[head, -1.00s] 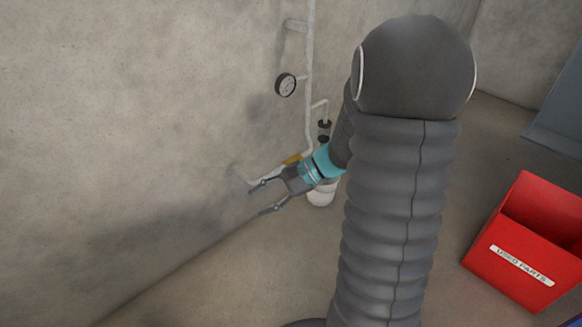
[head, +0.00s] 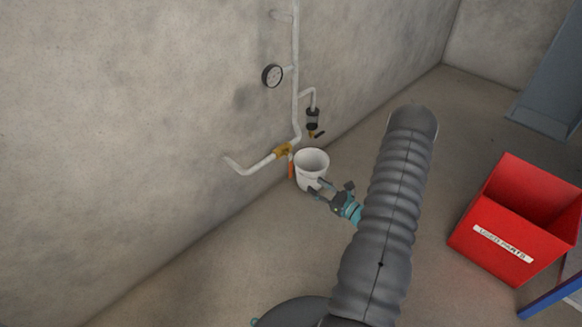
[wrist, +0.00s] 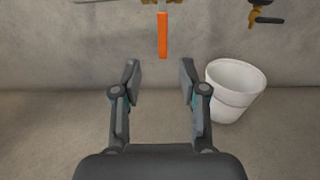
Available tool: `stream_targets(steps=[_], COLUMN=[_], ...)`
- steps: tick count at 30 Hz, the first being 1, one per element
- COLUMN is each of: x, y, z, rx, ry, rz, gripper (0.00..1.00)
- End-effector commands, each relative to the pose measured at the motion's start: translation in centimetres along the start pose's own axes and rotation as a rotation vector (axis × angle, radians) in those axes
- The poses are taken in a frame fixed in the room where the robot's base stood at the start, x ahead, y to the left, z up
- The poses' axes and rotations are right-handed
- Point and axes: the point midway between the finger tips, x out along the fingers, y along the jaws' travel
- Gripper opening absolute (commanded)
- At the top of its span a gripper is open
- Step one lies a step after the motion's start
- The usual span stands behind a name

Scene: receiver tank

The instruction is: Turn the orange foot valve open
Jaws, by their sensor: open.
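The orange foot valve handle (wrist: 163,36) hangs down from the low pipe in the wrist view, ahead of and between my fingers. In the head view the orange handle (head: 291,169) shows as a thin strip left of the white bucket, below the brass valve body (head: 282,151). My gripper (wrist: 160,82) is open and empty, with the handle beyond its fingertips and apart from them. In the head view my gripper (head: 318,190) is low, in front of the bucket.
A white bucket (wrist: 234,92) stands close right of my fingers; it also shows in the head view (head: 310,178). A black-handled tap (head: 314,133) is above it. A gauge (head: 272,76) hangs on the wall. A red bin (head: 500,240) stands at right. Floor at left is clear.

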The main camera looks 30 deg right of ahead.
Motion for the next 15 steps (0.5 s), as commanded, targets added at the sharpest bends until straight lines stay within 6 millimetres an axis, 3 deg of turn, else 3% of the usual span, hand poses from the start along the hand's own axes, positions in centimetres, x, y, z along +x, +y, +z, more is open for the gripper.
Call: stream_targets(steps=[5,15], x=[0.8,6.6], y=[-0.3,-0.2], z=[-0.4,-0.4], rx=[0.007,0.005], ry=[-0.001,0.0], rz=[-0.016,-0.011], gripper=[0.43,0.43])
